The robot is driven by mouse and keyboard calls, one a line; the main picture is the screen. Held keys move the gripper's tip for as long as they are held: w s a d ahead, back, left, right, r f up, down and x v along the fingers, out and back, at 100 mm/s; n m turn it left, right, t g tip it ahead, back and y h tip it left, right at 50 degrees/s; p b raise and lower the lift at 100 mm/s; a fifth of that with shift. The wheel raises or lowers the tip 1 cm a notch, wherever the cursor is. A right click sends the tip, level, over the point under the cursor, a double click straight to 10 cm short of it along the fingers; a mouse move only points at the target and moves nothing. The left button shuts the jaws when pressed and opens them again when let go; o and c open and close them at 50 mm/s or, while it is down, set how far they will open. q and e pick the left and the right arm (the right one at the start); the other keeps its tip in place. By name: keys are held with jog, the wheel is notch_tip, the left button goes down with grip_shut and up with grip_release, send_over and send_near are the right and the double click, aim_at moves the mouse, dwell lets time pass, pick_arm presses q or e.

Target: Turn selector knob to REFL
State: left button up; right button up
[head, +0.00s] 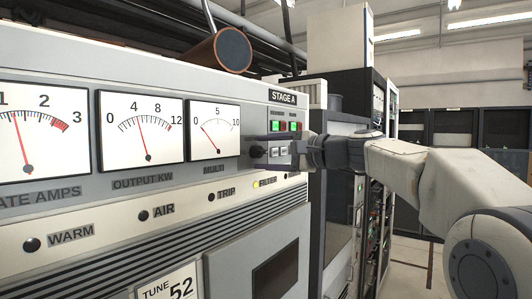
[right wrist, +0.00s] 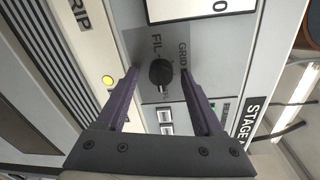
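The selector knob (right wrist: 161,75) is a small dark round knob on a grey label plate, with "FIL-" and "GRID" legible beside it. In the head view the knob (head: 258,151) sits right of the MULTI meter, under the STAGE A plate. My right gripper (right wrist: 158,72) is open, with one purple-grey finger on each side of the knob and a gap to both. In the head view the right gripper (head: 268,146) reaches in from the right, close to the panel. Whether its tips reach the knob's depth is unclear. I cannot read REFL or the knob's setting. My left gripper is out of view.
Green and red lamps (head: 283,127) sit just above the gripper. The MULTI meter (head: 213,129) is to the left. An open rack (head: 345,225) stands behind my arm.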

jog(key=b+v, duration=0.4)
jog(key=v, duration=0.6)
jog(key=shift+s+d, duration=0.2)
